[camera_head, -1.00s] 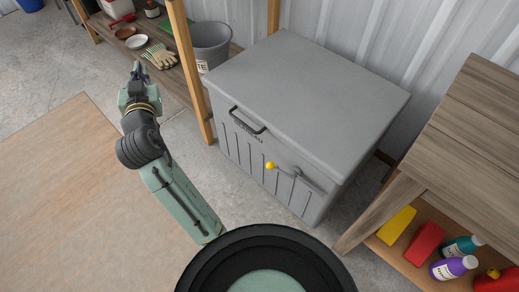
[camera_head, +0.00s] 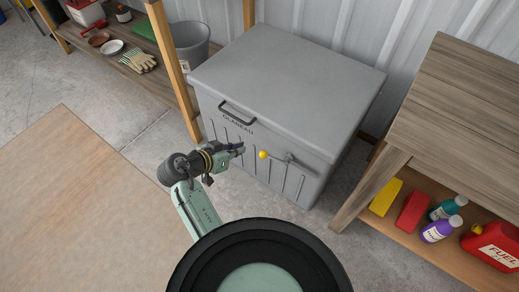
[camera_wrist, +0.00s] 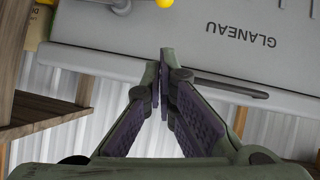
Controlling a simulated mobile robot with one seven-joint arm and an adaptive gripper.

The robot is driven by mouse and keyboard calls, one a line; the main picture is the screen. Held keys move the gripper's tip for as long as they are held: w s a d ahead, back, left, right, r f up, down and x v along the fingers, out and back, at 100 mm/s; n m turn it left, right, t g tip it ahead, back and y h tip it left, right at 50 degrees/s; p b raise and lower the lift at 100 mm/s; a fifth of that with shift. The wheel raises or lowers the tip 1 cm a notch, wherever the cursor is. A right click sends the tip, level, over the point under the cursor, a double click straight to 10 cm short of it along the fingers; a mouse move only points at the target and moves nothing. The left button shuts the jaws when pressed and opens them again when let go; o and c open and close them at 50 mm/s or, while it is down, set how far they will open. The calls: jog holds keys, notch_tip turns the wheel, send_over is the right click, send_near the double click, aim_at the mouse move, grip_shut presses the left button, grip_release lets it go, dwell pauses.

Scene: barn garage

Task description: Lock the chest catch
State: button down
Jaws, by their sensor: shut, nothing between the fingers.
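The grey chest (camera_head: 285,85) stands against the metal wall with its lid shut. A black handle (camera_head: 238,112) is on its front near the lid edge. The catch, a grey lever with a yellow knob (camera_head: 263,155), is on the chest front, with the knob at its left end. My gripper (camera_head: 242,149) is shut and empty, just left of the yellow knob and apart from it in the head view. In the wrist view the shut fingers (camera_wrist: 164,60) lie in front of the upside-down chest front, and the yellow knob (camera_wrist: 164,3) is cut off at the top edge.
A wooden workbench (camera_head: 460,100) stands right of the chest, with bottles and a red fuel can (camera_head: 492,245) on its lower shelf. A shelf with gloves (camera_head: 138,60) and a grey bucket (camera_head: 190,45) are on the left. A wooden surface (camera_head: 70,190) fills the lower left.

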jog(key=s+f+p+x, duration=0.1)
jog(key=f+x, duration=0.1)
jog(key=x, duration=1)
jog(key=shift+f+p, duration=0.4)
jog(key=shift+a, duration=0.2)
jog(key=shift+w+a+f+b, duration=0.1)
jog(key=shift+f+b, duration=0.15)
jog(key=shift+b, duration=0.25)
